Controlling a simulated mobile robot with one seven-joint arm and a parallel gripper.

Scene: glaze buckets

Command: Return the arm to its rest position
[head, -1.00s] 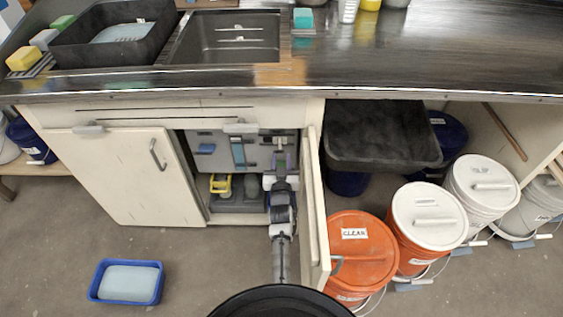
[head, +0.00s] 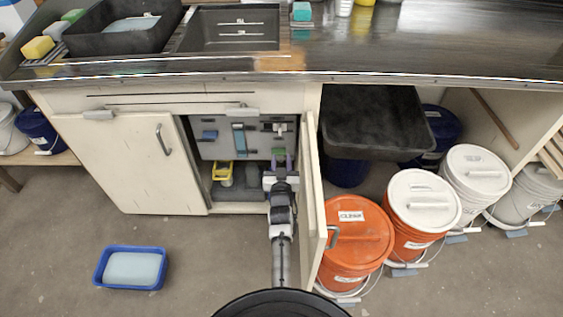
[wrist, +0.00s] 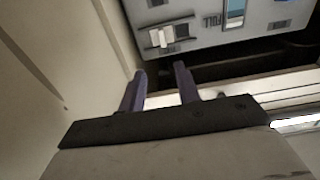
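My gripper (head: 279,162) is at the open cabinet under the sink, just left of the open right-hand door (head: 311,200). In the wrist view my gripper (wrist: 161,72) shows two purple fingers set apart with nothing between them. A grey panel (head: 222,146) with a blue tool and small fittings stands inside the cabinet beyond the fingers. It also shows at the top of the wrist view (wrist: 205,30). My arm reaches straight forward, low, close beside the door.
The left cabinet door (head: 130,165) is shut. An orange bucket (head: 352,240) and white-lidded buckets (head: 424,203) stand right of the open door. A blue tub (head: 130,268) lies on the floor at left. A yellow item (head: 222,173) sits inside the cabinet. The counter edge (head: 300,76) runs above.

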